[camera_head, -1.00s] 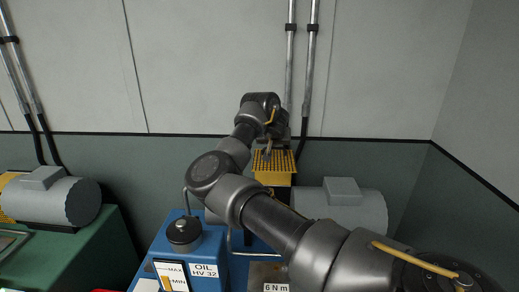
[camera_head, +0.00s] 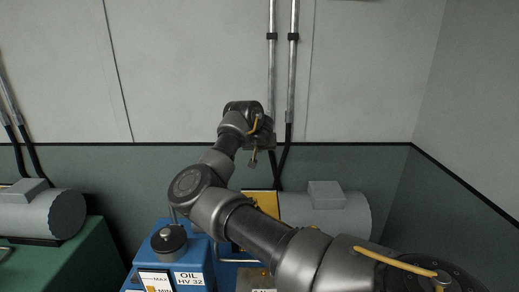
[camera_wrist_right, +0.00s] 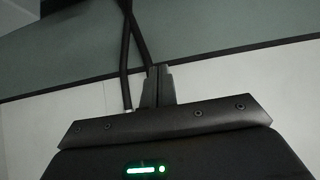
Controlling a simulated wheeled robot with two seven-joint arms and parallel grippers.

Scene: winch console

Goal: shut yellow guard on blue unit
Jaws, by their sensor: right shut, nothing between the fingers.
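The blue unit (camera_head: 203,252) stands at the lower middle of the head view, largely behind my right arm. Its yellow guard (camera_head: 262,203) sits beside the grey motor and now shows as a low yellow panel. My arm covers its lower part, so I cannot tell whether it is fully seated. My right gripper (camera_head: 253,162) is above the guard and apart from it in the picture, shut and empty. In the right wrist view its shut fingers (camera_wrist_right: 158,72) point toward the wall, with no guard in sight. My left gripper is not in view.
A grey motor (camera_head: 325,212) lies right of the guard. A capped oil tank (camera_head: 168,240) stands at the front left. A green unit with another motor (camera_head: 42,214) is at far left. Conduits (camera_head: 291,70) run down the back wall behind my gripper.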

